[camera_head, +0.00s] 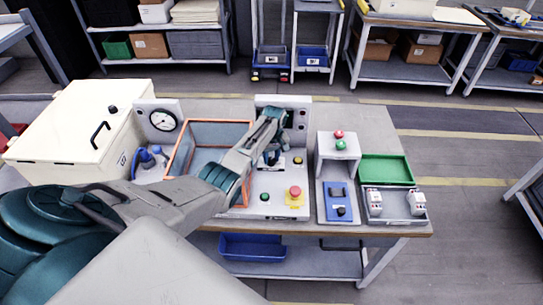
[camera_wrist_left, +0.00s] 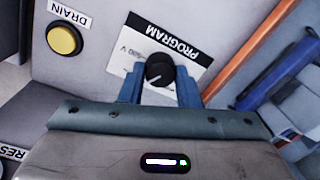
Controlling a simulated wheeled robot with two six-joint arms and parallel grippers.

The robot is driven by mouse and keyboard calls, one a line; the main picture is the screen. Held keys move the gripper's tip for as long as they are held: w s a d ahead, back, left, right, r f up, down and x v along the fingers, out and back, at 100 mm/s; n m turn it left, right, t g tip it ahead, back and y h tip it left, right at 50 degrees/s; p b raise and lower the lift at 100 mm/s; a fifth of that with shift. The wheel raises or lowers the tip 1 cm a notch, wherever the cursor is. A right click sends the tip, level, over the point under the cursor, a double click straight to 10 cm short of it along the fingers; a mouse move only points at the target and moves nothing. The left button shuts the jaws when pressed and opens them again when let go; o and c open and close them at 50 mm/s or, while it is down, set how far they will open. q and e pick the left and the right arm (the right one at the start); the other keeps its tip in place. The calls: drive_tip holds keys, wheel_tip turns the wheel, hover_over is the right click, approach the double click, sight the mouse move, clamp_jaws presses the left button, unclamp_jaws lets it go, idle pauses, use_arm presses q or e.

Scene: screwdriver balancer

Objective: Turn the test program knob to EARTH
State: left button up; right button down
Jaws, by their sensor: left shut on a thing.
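My left gripper (camera_head: 271,155) reaches over the test station's grey panel (camera_head: 266,200) in the head view. In the left wrist view its two blue fingers (camera_wrist_left: 159,92) are shut on the black program knob (camera_wrist_left: 160,70), one on each side. The knob's white pointer line slants toward the lower left of that view. Behind the knob is a white label card (camera_wrist_left: 181,45) reading PROGRAM, upside down there. A few marks on the card are partly hidden by the knob and fingers, and EARTH cannot be read. My right gripper is not in view.
A yellow DRAIN button (camera_wrist_left: 65,40) sits near the knob. The panel also carries a red emergency button (camera_head: 295,191) and a green button (camera_head: 265,197). An orange-edged bin (camera_head: 186,148) stands left of the panel, and a green tray (camera_head: 386,169) lies to the right.

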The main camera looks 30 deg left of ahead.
sight(273, 159)
use_arm(q)
drive_tip(key=shift+w+r, duration=0.1)
drive_tip(key=shift+r, duration=0.05)
drive_tip(key=shift+a, duration=0.1)
idle(0.3)
drive_tip(key=o, duration=1)
drive_tip(key=shift+c, duration=0.2)
drive_tip(key=shift+r, duration=0.55)
wheel_tip(273, 159, up, 10)
drive_tip(key=b, duration=0.2)
drive_tip(key=shift+w+d+f, duration=0.15)
drive_tip(key=shift+d, duration=0.05)
